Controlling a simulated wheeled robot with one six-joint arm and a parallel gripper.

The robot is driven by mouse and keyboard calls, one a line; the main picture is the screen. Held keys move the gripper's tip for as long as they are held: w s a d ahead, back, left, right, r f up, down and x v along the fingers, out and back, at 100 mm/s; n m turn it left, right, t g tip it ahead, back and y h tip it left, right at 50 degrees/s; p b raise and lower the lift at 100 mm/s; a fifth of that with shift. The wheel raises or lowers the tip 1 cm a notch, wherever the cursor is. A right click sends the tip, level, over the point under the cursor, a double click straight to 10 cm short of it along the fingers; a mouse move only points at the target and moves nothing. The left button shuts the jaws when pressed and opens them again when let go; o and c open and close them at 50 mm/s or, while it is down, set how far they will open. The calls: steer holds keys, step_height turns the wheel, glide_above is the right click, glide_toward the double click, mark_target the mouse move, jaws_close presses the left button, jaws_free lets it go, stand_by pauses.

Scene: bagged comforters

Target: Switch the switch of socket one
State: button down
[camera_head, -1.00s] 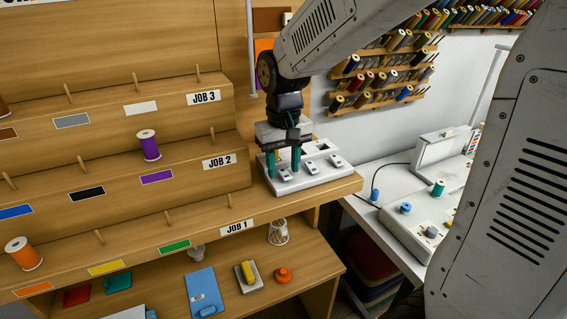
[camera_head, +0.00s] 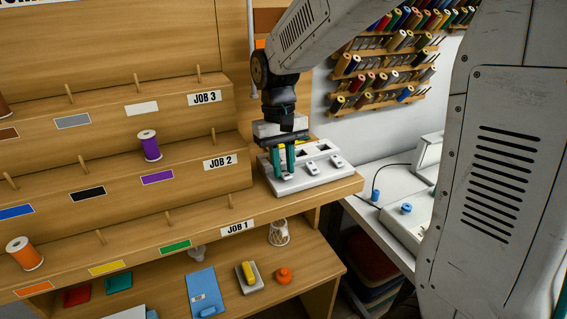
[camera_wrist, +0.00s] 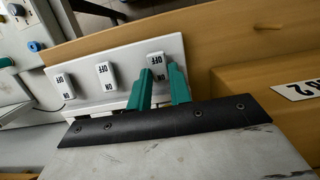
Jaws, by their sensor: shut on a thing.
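A white socket strip (camera_head: 318,181) lies on the right end of the wooden shelf. Its three rocker switches carry ON and OFF labels in the wrist view: one at left (camera_wrist: 65,86), one in the middle (camera_wrist: 107,75) and one at right (camera_wrist: 157,64). My gripper (camera_head: 284,172) points down at the strip's left end in the head view. Its two green fingers (camera_wrist: 165,70) are close together at the right-hand switch of the wrist view and shut on it. The fingers partly hide this switch; its exact tilt is unclear.
Wooden tiers with pegs (camera_head: 170,217) and a purple spool (camera_head: 148,146) stand left of the strip. A yellow object (camera_head: 303,142) shows behind my gripper. A white table (camera_head: 372,180) is at right. Thread racks (camera_head: 385,75) hang behind.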

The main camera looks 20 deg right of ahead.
mark_target(288, 175)
steer(key=c, duration=1.3)
jaws_free()
steer(key=r, duration=0.2)
steer(key=w+r, duration=0.1)
steer(key=r, duration=0.4)
steer(key=shift+w+r, duration=0.25)
steer(key=shift+r, duration=0.1)
steer(key=s, duration=0.1)
steer(key=s+f, duration=0.1)
steer(key=s, duration=0.1)
steer(key=shift+s+d+f, duration=0.15)
steer(key=shift+s+f, duration=0.15)
steer(key=shift+f, duration=0.05)
steer(key=shift+s+d+t, duration=0.45)
steer(key=shift+s+t, duration=0.15)
steer(key=shift+s, duration=2.9)
steer(key=shift+s+d+t, duration=0.5)
steer(key=shift+s+t, duration=0.1)
steer(key=shift+s, duration=2.85)
steer(key=shift+s+d+t, duration=0.45)
steer(key=shift+s+t, duration=0.15)
steer(key=shift+s, duration=2.9)
